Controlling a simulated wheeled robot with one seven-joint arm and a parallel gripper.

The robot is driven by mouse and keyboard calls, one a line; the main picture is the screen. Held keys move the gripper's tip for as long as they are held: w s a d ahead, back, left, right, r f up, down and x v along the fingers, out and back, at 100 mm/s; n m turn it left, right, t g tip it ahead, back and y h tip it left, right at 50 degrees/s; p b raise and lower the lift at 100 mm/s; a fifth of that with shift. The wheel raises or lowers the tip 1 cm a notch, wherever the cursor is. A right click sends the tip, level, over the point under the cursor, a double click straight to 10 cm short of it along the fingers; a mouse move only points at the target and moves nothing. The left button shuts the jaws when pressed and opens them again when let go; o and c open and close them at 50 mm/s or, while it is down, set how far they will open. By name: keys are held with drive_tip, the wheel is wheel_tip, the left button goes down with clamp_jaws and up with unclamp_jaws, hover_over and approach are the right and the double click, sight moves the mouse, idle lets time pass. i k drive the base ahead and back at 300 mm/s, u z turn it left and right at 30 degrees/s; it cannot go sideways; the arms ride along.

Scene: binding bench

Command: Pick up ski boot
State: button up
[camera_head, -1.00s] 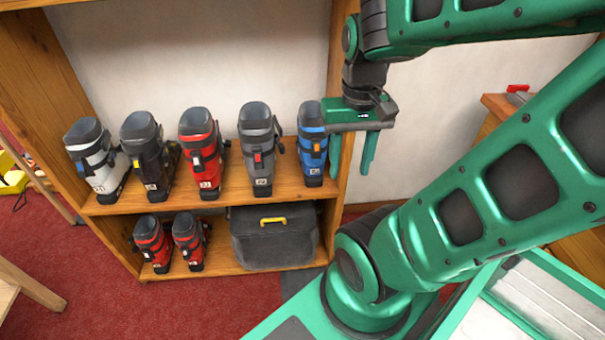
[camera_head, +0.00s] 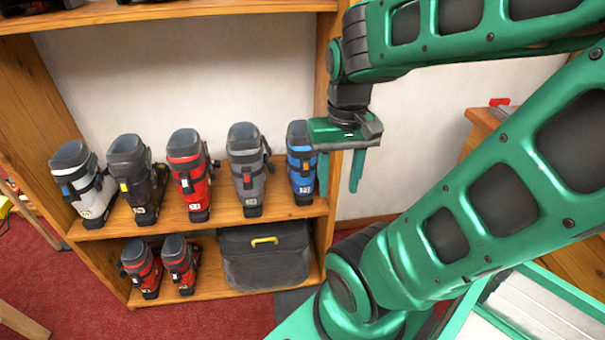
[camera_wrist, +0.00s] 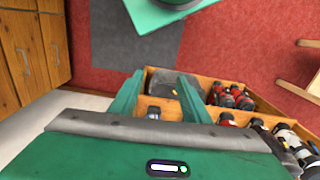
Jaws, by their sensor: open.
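Several ski boots stand in a row on the wooden shelf: a white boot (camera_head: 87,186), a black boot (camera_head: 137,178), a red boot (camera_head: 188,172), a grey boot (camera_head: 247,170) and a blue boot (camera_head: 299,176). Two smaller red boots, one on the left (camera_head: 142,267) and one beside it (camera_head: 180,263), stand on the board below. My gripper (camera_head: 339,188) is open and empty, pointing down at the shelf's right end. In the head view its left finger overlaps the blue boot's right edge; contact cannot be told. In the wrist view the blue boot (camera_wrist: 153,112) shows between the fingers (camera_wrist: 158,100).
A dark grey case (camera_head: 266,258) with a yellow handle fills the lower shelf's right part. The shelf's right upright (camera_head: 322,90) stands close by my gripper. A wooden cabinet (camera_head: 480,135) is at the right. Red carpet lies in front.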

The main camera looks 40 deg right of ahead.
sight(301, 165)
drive_tip(key=z, duration=2.35)
drive_tip(key=k, duration=1.3)
drive_tip(key=u, duration=0.7)
drive_tip(key=i, duration=1)
drive_tip(key=z, duration=0.05)
